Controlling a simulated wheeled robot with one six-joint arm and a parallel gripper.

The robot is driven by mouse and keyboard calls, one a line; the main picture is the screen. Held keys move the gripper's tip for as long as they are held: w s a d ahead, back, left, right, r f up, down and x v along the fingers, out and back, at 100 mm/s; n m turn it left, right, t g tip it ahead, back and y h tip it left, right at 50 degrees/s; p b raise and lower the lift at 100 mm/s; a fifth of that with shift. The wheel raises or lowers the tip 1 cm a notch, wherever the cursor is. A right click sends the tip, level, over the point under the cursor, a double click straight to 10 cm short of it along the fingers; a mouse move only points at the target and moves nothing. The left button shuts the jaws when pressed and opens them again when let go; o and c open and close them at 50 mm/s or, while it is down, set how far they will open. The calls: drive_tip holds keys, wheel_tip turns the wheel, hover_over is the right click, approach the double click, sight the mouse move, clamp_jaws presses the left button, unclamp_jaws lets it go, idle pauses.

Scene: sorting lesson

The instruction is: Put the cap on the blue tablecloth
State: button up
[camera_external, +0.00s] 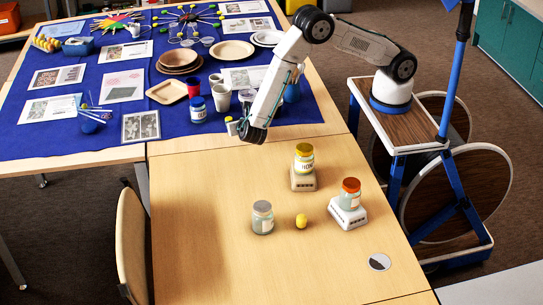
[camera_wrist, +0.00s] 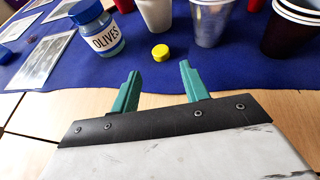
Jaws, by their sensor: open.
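A small round yellow cap (camera_wrist: 160,52) lies on the blue tablecloth (camera_wrist: 150,76) in the wrist view, just beyond my fingertips and apart from them. The cloth covers much of the far table in the external view (camera_external: 105,136). My gripper (camera_wrist: 158,68) is open, with nothing between its green fingers. In the external view my gripper (camera_external: 243,125) hangs by the cloth's front edge. A small yellow spot, perhaps the cap (camera_external: 228,119), shows beside it. Another small yellow object (camera_external: 301,221) stands on the bare wooden table; I cannot tell whether it is a cap.
A blue-lidded olives jar (camera_wrist: 102,30) stands left of the cap; cups (camera_wrist: 209,22) stand beyond it. On the wooden table are a grey-lidded jar (camera_external: 262,218), a yellow-lidded jar (camera_external: 304,159) and an orange-lidded jar (camera_external: 349,194). The wooden table's left part is clear.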

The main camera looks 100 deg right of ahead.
drive_tip(key=v, duration=0.4)
drive_tip(key=shift+a+r, duration=0.1)
drive_tip(key=shift+a, duration=0.1)
drive_tip(key=s+d+r+m+g+y, duration=0.25)
drive_tip(key=s+r+m, duration=0.25)
drive_tip(key=s+r, duration=0.45)
drive_tip(key=s+d+r+m+g+y, duration=0.25)
drive_tip(key=s+r+m, duration=0.3)
drive_tip(key=r, duration=0.75)
drive_tip(key=s+a+r+m+t+y, duration=0.1)
drive_tip(key=s+r+m+y, duration=0.1)
drive_tip(key=s, duration=0.7)
drive_tip(key=s+a+r+m+t+y, duration=0.1)
drive_tip(key=s+a+r+m+y, duration=0.1)
drive_tip(key=s, duration=0.7)
drive_tip(key=s+a+r+m+t+y, duration=0.1)
drive_tip(key=s+a+r+m+y, duration=0.1)
drive_tip(key=s, duration=0.7)
drive_tip(key=r+m+y, duration=0.1)
drive_tip(key=m+y, duration=0.1)
drive_tip(key=m, duration=0.1)
drive_tip(key=shift+m+t, duration=0.35)
drive_tip(key=shift+t, duration=0.05)
drive_tip(key=shift+s, duration=0.1)
